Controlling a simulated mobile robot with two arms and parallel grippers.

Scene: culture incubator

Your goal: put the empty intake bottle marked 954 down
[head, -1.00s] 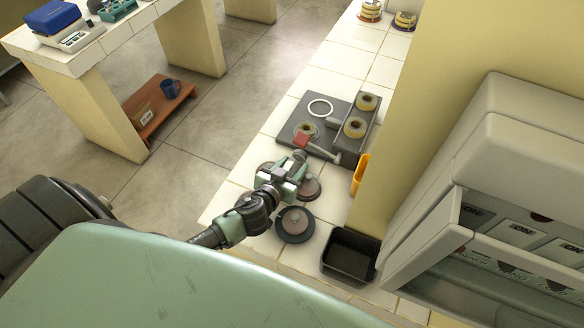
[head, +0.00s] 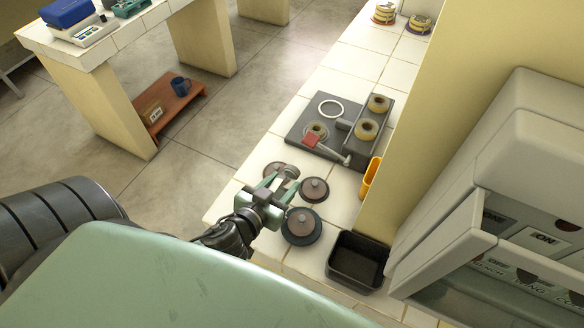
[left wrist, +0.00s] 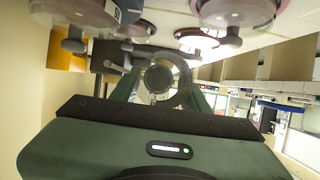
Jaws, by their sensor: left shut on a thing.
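My left gripper (head: 281,182) is above the white tiled counter, beside several brown discs with knobs. It is shut on a small greyish round-ended thing (head: 291,171), probably the intake bottle; no 954 can be read on it. In the left wrist view a round grey end (left wrist: 158,78) shows between the fingers, and the rest of it is hidden. A partly cut label with a 9 (left wrist: 117,14) shows near the top there; I cannot tell what it belongs to. My right gripper is not in view.
Brown knobbed discs (head: 302,226) lie on the counter near the gripper. A dark rig (head: 298,128) with a white ring and red-ended lever stands beyond. A black tray (head: 357,262), orange holder (head: 370,178) and open-fronted white cabinet (head: 440,240) are to the right.

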